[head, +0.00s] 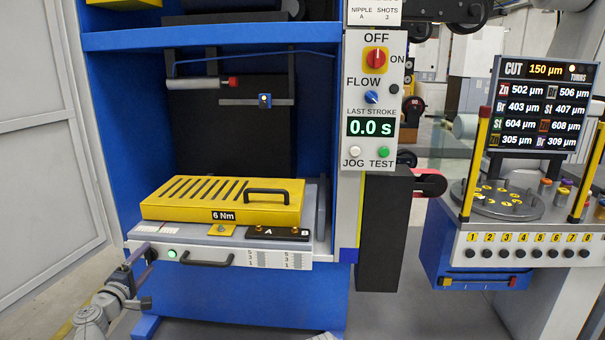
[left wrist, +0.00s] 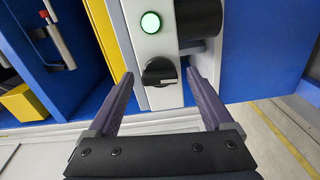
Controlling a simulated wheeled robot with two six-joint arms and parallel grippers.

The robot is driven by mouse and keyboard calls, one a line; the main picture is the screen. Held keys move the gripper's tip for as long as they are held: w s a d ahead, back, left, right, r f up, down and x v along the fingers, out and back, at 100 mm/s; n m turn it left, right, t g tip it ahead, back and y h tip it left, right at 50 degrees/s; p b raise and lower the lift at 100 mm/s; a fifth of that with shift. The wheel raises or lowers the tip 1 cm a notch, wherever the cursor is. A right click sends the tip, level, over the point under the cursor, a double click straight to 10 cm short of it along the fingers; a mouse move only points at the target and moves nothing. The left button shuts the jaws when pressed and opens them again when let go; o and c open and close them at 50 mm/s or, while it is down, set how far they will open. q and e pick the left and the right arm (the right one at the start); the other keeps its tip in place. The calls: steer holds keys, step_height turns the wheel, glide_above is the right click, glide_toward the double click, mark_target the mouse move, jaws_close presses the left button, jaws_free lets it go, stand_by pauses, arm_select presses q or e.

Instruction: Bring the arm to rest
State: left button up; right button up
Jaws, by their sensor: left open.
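My left gripper (head: 146,252) is at the left end of the grey drawer front (head: 225,256), its arm coming in from the lower left. In the left wrist view the two purple-grey fingers of my left gripper (left wrist: 160,76) are spread apart with nothing held. A black knob (left wrist: 160,71) with a white pointer line shows between the fingertips, apart from both. A lit green button (left wrist: 151,22) is just above the knob; it also shows in the head view (head: 171,253). How far the fingertips stand from the knob in depth I cannot tell. My right gripper is not in view.
A yellow slotted cover (head: 220,203) marked 6 Nm lies on the tray above the drawer front. A black handle (head: 205,262) sticks out in front. A blue frame (head: 118,130) surrounds the bay. A control panel (head: 374,95) and a display stand (head: 545,110) are to the right.

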arm_select(q)
steer(key=s, duration=0.8)
steer(key=w, duration=0.8)
steer(key=shift+w, duration=0.2)
steer(key=n, duration=0.4)
steer(key=shift+s+n, duration=0.1)
steer(key=shift+n, duration=0.2)
steer(key=n, duration=0.4)
steer(key=shift+n, duration=0.4)
steer(key=n, duration=0.4)
steer(key=shift+n, duration=2.4)
steer(key=shift+d, duration=0.1)
